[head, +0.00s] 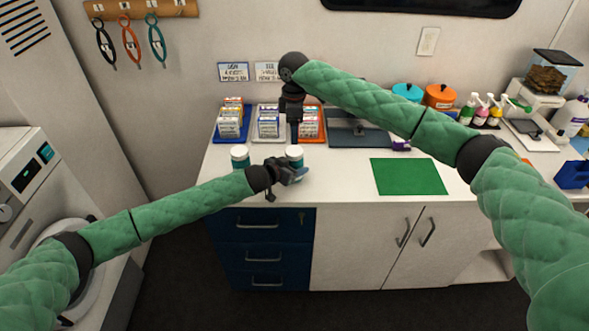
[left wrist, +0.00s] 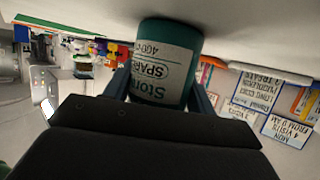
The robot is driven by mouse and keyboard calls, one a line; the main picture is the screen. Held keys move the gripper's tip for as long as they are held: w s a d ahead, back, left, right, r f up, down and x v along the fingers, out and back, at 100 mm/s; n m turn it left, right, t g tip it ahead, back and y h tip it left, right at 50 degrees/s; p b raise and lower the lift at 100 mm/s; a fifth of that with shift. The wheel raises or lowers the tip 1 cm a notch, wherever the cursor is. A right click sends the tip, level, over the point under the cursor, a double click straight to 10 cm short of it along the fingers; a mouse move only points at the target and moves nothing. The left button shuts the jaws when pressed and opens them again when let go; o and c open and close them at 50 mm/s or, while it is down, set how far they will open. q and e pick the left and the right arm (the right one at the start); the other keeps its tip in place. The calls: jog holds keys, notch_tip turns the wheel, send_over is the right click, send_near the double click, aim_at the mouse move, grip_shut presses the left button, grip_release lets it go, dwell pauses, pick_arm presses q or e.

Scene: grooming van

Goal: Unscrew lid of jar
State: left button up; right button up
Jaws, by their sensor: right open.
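A teal jar with a white lid (head: 295,152) stands upright near the counter's front edge. My left gripper (head: 297,172) reaches it from the front, low on its body. In the left wrist view the jar's teal and white labelled body (left wrist: 166,65) appears upside down between the two fingers, which press against its sides. My right gripper (head: 294,138) points straight down just above the lid, with its jaws open. Whether its fingertips touch the lid is too small to tell. A second, similar white-lidded jar (head: 240,157) stands to the left.
Blue (head: 232,136), white and orange trays of small boxes stand behind the jars. A dark grey tray (head: 350,140) lies to their right. A green mat (head: 408,177) lies flat on the white counter (head: 345,180). Bottles and a scale fill the far right. Bare counter lies between jar and mat.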

aim_at(294, 151)
pick_arm(q)
grip_shut()
pick_arm(e)
jog(key=m, duration=0.5)
jog(key=shift+m, duration=0.3)
jog(key=m, duration=1.6)
jog(key=shift+r+m, duration=0.1)
jog(key=shift+m, duration=0.2)
jog(key=m, duration=1.3)
jog(key=shift+m, duration=0.3)
jog(key=shift+f, duration=4.05)
